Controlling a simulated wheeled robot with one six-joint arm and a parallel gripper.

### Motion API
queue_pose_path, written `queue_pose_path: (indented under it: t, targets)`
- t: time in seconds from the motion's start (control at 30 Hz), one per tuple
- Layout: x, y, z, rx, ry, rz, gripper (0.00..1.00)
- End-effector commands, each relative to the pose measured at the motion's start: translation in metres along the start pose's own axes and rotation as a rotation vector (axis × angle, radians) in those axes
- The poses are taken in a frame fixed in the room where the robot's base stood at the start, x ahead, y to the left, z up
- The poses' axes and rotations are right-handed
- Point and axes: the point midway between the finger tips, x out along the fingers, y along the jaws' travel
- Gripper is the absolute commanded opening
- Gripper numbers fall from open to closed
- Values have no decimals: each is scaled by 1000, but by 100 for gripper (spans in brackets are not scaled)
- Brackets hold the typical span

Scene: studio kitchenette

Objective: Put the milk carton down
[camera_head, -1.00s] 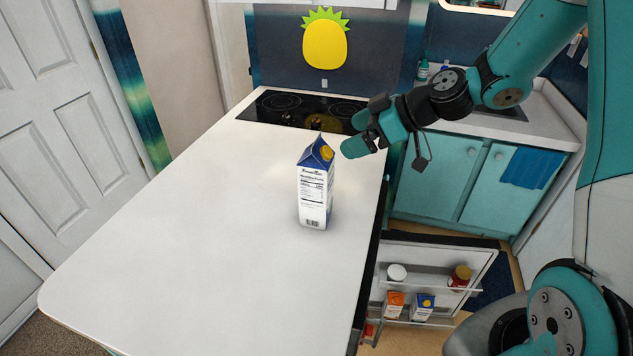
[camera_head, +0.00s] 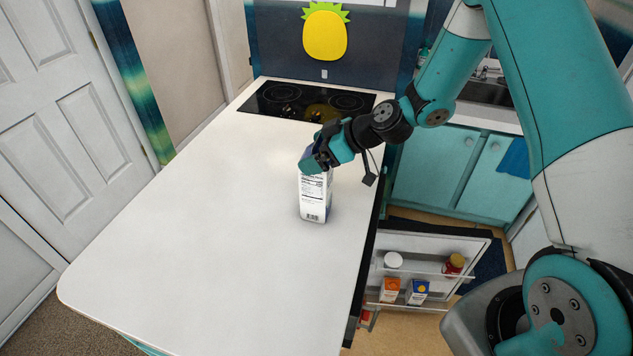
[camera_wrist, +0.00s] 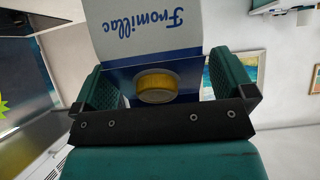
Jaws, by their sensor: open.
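The milk carton (camera_head: 313,200) stands upright on the white countertop (camera_head: 200,230), near its right edge. It is white with a blue top, and the gripper hides most of that top in the head view. My gripper (camera_head: 313,163) is at the top of the carton. In the wrist view the carton (camera_wrist: 155,45) shows its white and blue panels and yellow cap between the two green fingers of my gripper (camera_wrist: 165,88). The fingers are open, one on each side of the carton top. I cannot tell whether either finger touches it.
A black cooktop (camera_head: 305,102) lies at the counter's far end. An open fridge door (camera_head: 430,262) with cartons and jars is below the counter's right edge. Teal cabinets (camera_head: 435,170) and a sink (camera_head: 485,92) are at the back right. The counter's left and front are clear.

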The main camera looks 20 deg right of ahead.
Motion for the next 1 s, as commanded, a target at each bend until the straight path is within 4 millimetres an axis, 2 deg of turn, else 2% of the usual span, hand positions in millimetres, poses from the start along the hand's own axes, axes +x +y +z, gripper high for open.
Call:
queue_pose_path:
  t: [0.03, 0.07, 0.4, 0.47, 0.5, 0.77, 1.0]
  targets:
    - [0, 0, 0, 0, 0, 0, 100]
    - [0, 0, 0, 0, 0, 0, 95]
    - [0, 0, 0, 0, 0, 0, 17]
    - [0, 0, 0, 0, 0, 0, 4]
    - [-1, 0, -2, -2, 5, 1, 0]
    - [-2, 1, -3, -2, 5, 1, 0]
    - [-9, 1, -15, -5, 7, 2, 0]
